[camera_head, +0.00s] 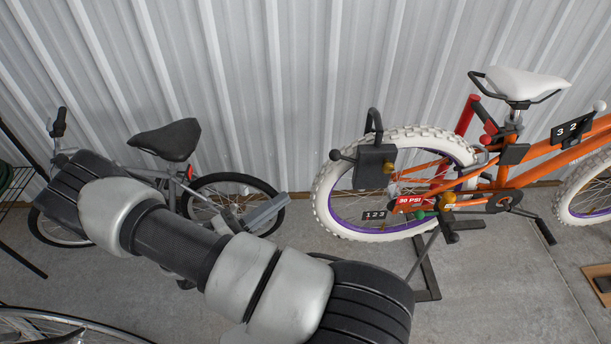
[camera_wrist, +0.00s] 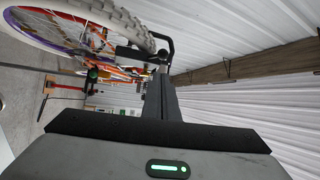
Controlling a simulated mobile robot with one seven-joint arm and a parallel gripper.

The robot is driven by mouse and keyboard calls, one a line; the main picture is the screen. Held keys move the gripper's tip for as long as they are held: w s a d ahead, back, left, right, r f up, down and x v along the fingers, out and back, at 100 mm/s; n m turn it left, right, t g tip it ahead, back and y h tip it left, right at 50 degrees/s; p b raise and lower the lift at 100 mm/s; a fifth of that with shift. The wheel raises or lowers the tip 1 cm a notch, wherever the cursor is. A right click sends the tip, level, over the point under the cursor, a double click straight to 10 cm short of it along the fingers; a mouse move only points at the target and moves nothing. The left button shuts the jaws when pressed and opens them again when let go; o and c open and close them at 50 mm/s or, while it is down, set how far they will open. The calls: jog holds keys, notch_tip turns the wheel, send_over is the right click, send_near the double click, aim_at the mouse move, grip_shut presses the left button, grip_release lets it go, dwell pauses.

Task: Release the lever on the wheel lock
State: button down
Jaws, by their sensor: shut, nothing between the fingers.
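The wheel lock (camera_head: 374,168) is a dark box with a black curved shackle, mounted at the left side of the rear wheel (camera_head: 325,205) of the orange bicycle. A short black lever (camera_head: 342,156) with a round knob sticks out on its left. My gripper (camera_head: 280,204) is left of the wheel and below the lock, apart from both, partly hidden behind my arm. In the wrist view my shut, empty fingers (camera_wrist: 161,85) point towards the bicycle.
The orange bicycle (camera_head: 553,152) stands on a dark stand (camera_head: 428,280). A grey bicycle with a black saddle (camera_head: 165,140) leans near the corrugated wall (camera_head: 240,70), behind my arm. Another wheel (camera_head: 60,330) shows at lower left.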

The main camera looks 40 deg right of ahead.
send_near(344, 157)
jog(key=w+d+r, duration=0.1)
jog(key=d+r, duration=0.1)
jog(key=d, duration=0.1)
jog(key=shift+w+f+n+t, duration=0.15)
jog(key=shift+w+n+t, duration=0.1)
jog(key=shift+n+t, duration=0.15)
